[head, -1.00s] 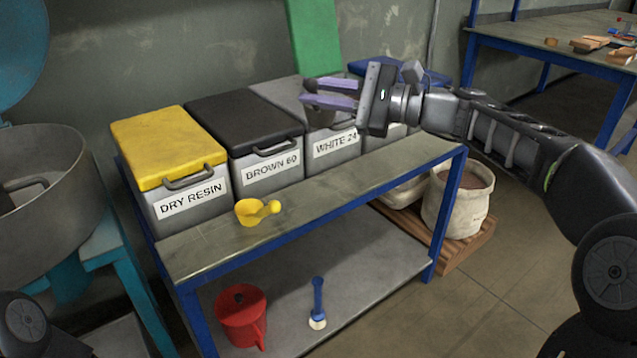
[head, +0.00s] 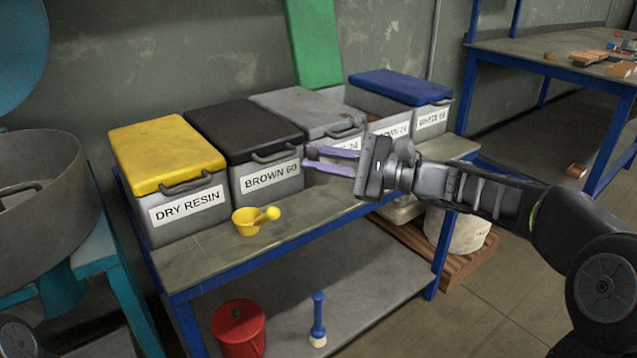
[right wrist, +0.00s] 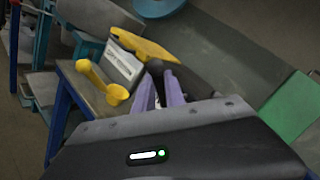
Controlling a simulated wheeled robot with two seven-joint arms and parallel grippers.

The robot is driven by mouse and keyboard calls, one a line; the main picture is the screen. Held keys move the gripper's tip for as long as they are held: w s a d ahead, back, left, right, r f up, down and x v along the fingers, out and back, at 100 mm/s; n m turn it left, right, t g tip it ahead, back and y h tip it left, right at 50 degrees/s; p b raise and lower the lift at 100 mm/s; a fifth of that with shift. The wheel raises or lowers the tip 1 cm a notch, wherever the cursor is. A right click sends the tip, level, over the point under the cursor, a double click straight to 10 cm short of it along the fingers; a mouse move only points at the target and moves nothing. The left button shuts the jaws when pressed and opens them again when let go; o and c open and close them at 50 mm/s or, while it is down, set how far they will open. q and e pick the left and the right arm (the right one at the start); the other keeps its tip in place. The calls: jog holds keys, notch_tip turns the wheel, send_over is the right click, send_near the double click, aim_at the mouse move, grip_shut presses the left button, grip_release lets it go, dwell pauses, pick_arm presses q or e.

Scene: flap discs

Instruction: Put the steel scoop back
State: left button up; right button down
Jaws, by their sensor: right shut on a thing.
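My right gripper (head: 332,161) is in front of the bins, near the front corner of the grey-lidded bin and the right end of the BROWN 60 label. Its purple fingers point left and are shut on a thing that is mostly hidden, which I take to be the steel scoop. The fingers also show in the right wrist view (right wrist: 160,92), with something dark between them; its shape cannot be made out. No other steel scoop shows. My left gripper is not in view.
A yellow scoop (head: 255,221) lies on the bench (head: 213,260) front. Behind are bins with yellow (head: 165,150), black (head: 245,130), grey (head: 305,112) and blue (head: 400,86) lids. A red jug (head: 238,328) and blue-handled brush (head: 318,318) are on the lower shelf.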

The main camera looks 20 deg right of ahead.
jog(key=shift+f+b, duration=0.55)
jog(key=shift+f, duration=1.85)
jog(key=shift+f, duration=0.15)
jog(key=c, duration=1.4)
grip_release()
jog(key=p+v, duration=0.1)
jog(key=v, duration=1.1)
